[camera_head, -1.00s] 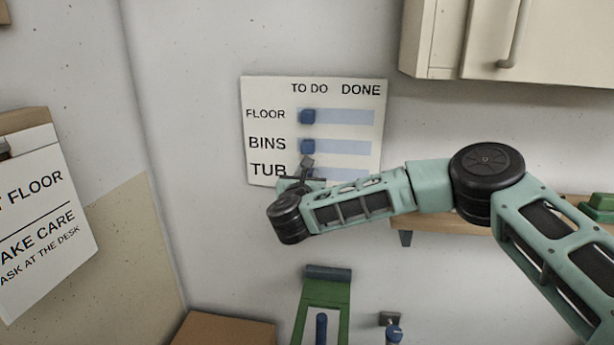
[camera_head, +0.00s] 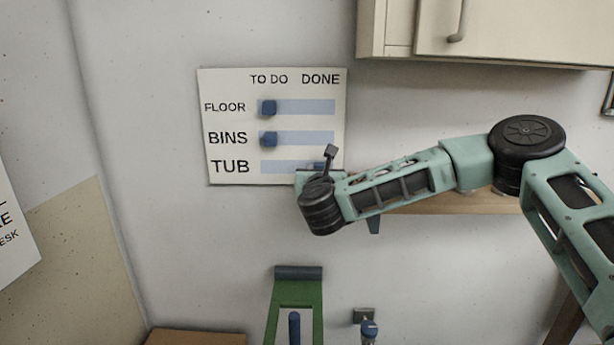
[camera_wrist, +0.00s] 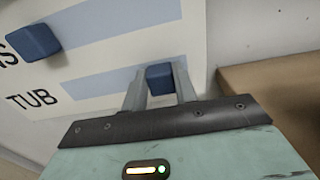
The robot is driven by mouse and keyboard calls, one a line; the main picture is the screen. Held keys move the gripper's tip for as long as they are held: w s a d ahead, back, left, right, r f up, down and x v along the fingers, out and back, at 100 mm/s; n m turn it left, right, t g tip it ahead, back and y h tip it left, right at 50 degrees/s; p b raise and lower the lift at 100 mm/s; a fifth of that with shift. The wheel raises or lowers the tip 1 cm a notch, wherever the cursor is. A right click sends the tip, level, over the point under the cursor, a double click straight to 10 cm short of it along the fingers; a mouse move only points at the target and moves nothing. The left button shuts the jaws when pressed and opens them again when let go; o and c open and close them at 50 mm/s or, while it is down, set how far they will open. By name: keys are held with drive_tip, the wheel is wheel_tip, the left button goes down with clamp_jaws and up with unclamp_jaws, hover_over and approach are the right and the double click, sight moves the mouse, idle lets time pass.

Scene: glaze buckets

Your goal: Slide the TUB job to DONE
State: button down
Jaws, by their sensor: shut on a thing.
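The white job board (camera_head: 228,122) hangs on the wall with rows FLOOR, BINS and TUB and headings TO DO and DONE. The TUB track (camera_head: 278,167) is a pale blue strip in the bottom row. In the wrist view, the blue TUB knob (camera_wrist: 158,74) sits at the right part of its track, with my gripper (camera_wrist: 160,84) shut on it, one finger on each side. In the head view my gripper (camera_head: 312,173) is under the DONE heading and its wrist hides the knob. The FLOOR knob (camera_head: 268,107) and BINS knob (camera_head: 269,139) are at TO DO.
A wooden shelf (camera_head: 450,203) is right of the board, behind my arm. A cream cabinet (camera_head: 540,30) hangs above right. A green object (camera_head: 284,298) and a small grey fixture (camera_head: 364,314) are below. The wall left of the board is bare.

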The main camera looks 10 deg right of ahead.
drive_tip(key=shift+d, duration=0.2)
drive_tip(key=c, duration=1.1)
unclamp_jaws()
drive_tip(key=shift+d+r, duration=0.1)
drive_tip(key=s+a+b, duration=0.1)
drive_tip(key=s, duration=0.4)
drive_tip(key=s+a+b, duration=0.1)
drive_tip(key=s+b, duration=0.1)
drive_tip(key=s, duration=0.4)
drive_tip(key=s+a+b, duration=0.1)
drive_tip(key=s+b, duration=0.1)
drive_tip(key=s, duration=0.4)
drive_tip(key=shift+a, duration=0.25)
